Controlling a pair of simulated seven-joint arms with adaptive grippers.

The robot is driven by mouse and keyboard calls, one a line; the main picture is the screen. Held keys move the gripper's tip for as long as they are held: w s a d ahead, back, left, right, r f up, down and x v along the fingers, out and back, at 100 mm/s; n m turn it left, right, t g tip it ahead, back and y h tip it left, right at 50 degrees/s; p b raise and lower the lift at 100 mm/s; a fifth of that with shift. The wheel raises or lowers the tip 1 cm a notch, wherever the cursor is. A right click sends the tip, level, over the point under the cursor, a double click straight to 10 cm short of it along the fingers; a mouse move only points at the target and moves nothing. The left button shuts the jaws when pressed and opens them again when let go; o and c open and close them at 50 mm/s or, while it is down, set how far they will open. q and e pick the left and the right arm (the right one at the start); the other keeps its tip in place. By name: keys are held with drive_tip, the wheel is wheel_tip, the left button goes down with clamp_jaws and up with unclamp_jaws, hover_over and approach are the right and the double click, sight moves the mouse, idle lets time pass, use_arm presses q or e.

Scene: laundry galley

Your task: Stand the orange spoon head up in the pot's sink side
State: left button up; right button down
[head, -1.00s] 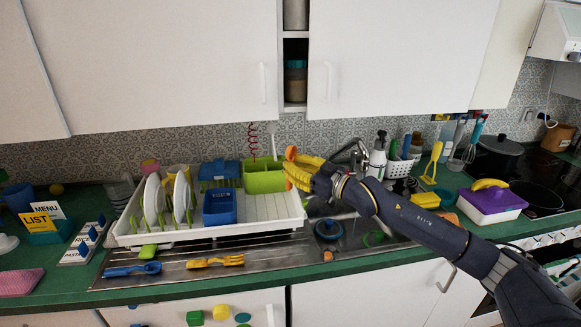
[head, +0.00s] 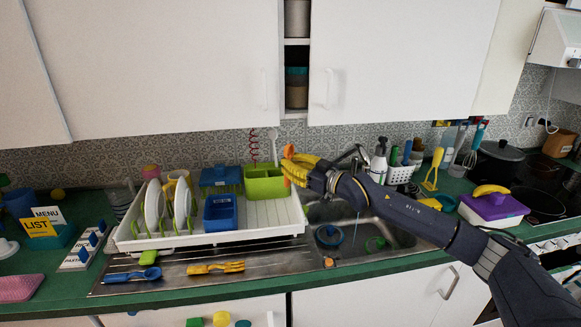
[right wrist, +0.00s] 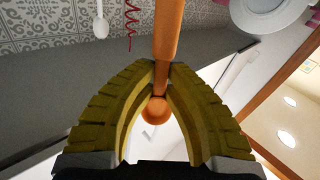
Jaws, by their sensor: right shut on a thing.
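My right gripper (head: 290,168) is shut on the orange spoon (head: 288,153), beside the right, sink-side end of the green pot (head: 265,187). In the right wrist view the spoon's orange shaft (right wrist: 168,40) runs up from between the yellow fingers (right wrist: 160,75), and a rounded orange end (right wrist: 155,111) shows below the pinch. The head view shows orange above and below the fingers; which end is the head is hard to tell. The pot stands at the back right of the white dish rack (head: 275,214). My left gripper is not in view.
A red spiral whisk (head: 253,147) and a white spoon (head: 273,142) rise at the pot. A blue bin (head: 220,213) and plates (head: 153,203) are in the rack. The sink (head: 350,240) lies right of it, with the tap (head: 352,153) behind my right arm.

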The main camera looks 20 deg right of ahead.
drive_tip(key=shift+w+d, duration=1)
drive_tip(key=shift+w, duration=4.85)
wheel_tip(320, 180, down, 6)
drive_tip(key=shift+f, duration=0.15)
drive_tip(key=shift+s+f, duration=0.1)
drive_tip(key=shift+f, duration=0.9)
drive_tip(key=c, duration=1.5)
unclamp_jaws()
drive_tip(key=shift+o, duration=0.2)
drive_tip(key=shift+f, duration=0.1)
drive_tip(key=shift+s+f, duration=0.1)
drive_tip(key=shift+v, duration=2.1)
